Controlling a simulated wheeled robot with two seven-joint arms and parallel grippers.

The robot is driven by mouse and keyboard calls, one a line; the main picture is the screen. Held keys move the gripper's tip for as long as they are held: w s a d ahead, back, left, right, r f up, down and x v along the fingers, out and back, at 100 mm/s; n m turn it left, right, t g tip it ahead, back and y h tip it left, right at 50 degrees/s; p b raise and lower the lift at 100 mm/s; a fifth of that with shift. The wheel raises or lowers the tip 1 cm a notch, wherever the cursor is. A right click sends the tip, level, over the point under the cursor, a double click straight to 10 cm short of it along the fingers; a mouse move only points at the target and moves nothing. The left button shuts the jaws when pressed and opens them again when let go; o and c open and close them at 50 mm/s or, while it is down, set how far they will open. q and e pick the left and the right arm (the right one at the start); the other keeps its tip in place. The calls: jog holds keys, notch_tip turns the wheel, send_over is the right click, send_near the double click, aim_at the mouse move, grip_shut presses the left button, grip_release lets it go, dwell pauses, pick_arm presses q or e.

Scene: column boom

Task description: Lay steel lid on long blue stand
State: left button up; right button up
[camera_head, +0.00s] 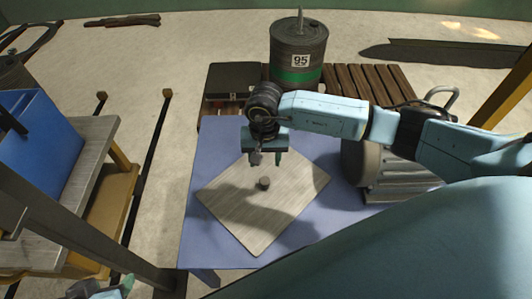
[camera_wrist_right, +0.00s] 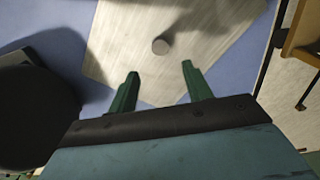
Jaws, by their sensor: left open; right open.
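The steel lid (camera_head: 285,207) is a flat square plate with a short round knob (camera_head: 264,183) at its middle. It lies turned at an angle on the long blue stand (camera_head: 208,160). My right gripper (camera_head: 266,162) is open and empty, pointing down above the lid just behind the knob. In the right wrist view the lid (camera_wrist_right: 115,40) and knob (camera_wrist_right: 162,45) show beyond the spread green fingertips (camera_wrist_right: 160,70), apart from them. My left gripper (camera_head: 120,287) is open at the bottom left edge, mostly cut off and away from the lid.
A drum marked 95 (camera_head: 298,50) and a black case (camera_head: 232,80) stand on a slatted wooden surface (camera_head: 375,82) behind the stand. A grey ribbed machine (camera_head: 395,180) is at the stand's right. A blue bin (camera_head: 35,130) stands on a bench (camera_head: 92,135) at left.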

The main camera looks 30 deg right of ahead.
jog(key=s+a+r+m+y, duration=0.2)
jog(key=a+r+y, duration=0.15)
jog(key=a, duration=0.35)
jog(key=s+a+r+m+y, duration=0.2)
jog(key=a+m+y, duration=0.1)
jog(key=a+y, duration=0.3)
jog(key=s+a+r+m+y, duration=0.2)
jog(key=a+r+y, duration=0.1)
jog(key=a, duration=0.5)
notch_tip(320, 180, up, 13)
jog(key=w+m+t+y, duration=0.2)
jog(key=m+t+y, duration=0.55)
jog(key=m, duration=0.65)
jog(key=w+d+f+m+t+h, duration=0.15)
jog(key=d+m+t+h, duration=0.5)
jog(key=m, duration=0.75)
jog(key=w+d+f+m+t+h, duration=0.15)
jog(key=d+m+t+h, duration=0.25)
jog(key=d+m+h, duration=0.8)
jog(key=s+d+f+m+g, duration=0.2)
jog(key=s+f+m+g, duration=0.9)
jog(key=s+f+m, duration=0.3)
jog(key=s+m, duration=0.1)
jog(key=m, duration=0.2)
jog(key=shift+s+d+m, duration=0.15)
jog(key=shift+s+m, duration=0.05)
jog(key=shift+m, duration=0.1)
